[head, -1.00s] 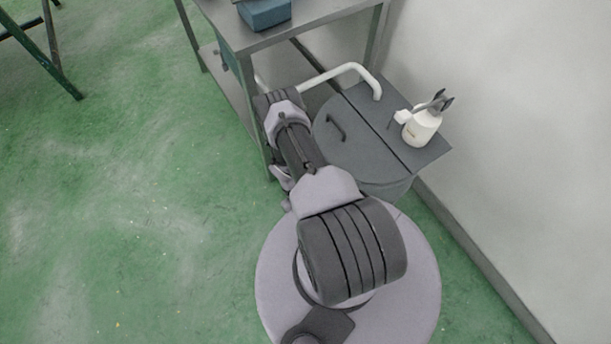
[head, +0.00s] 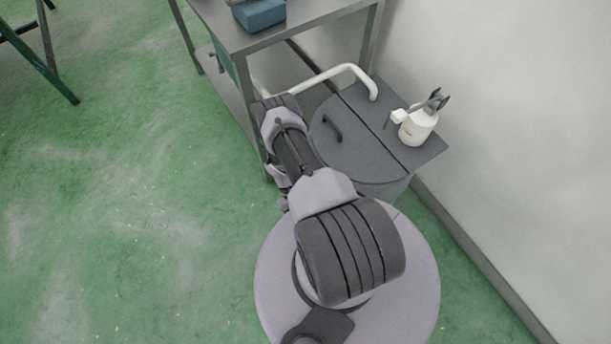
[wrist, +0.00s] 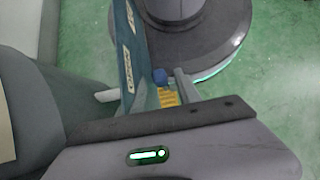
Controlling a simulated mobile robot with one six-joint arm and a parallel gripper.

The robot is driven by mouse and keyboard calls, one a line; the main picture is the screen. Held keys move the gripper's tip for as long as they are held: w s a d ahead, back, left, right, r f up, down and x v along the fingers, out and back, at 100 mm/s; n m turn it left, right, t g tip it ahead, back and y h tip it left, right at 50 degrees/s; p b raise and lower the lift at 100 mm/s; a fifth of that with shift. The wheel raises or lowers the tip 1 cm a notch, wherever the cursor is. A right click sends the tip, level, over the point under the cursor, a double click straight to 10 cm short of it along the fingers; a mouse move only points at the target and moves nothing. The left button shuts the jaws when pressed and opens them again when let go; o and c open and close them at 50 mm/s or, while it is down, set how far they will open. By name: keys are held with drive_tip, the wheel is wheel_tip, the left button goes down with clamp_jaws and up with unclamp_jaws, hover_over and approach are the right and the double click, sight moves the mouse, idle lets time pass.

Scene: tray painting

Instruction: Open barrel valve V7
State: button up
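The grey barrel (head: 358,150) stands under and beside the metal table, with a flat lid and a dark handle (head: 333,128). No valve marked V7 can be made out in the head view. In the wrist view a small blue knob-like part (wrist: 160,76) shows beside a yellow ribbed piece (wrist: 168,98); I cannot tell if it is the valve. My gripper (wrist: 164,88) is partly seen there, close to the blue part, with grey finger-like pieces either side. Whether it touches or grips is unclear. In the head view my arm hides the gripper.
A metal table (head: 285,38) with a blue block (head: 259,14) stands behind the arm. A white pipe (head: 335,72) and a white spray bottle (head: 417,127) are by the barrel, near the wall. A teal panel (wrist: 128,38) is close in the wrist view.

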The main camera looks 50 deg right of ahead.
drive_tip(key=p+v, duration=0.4)
drive_tip(key=v, duration=1.3)
drive_tip(key=shift+w, duration=0.2)
drive_tip(key=shift+r, duration=0.15)
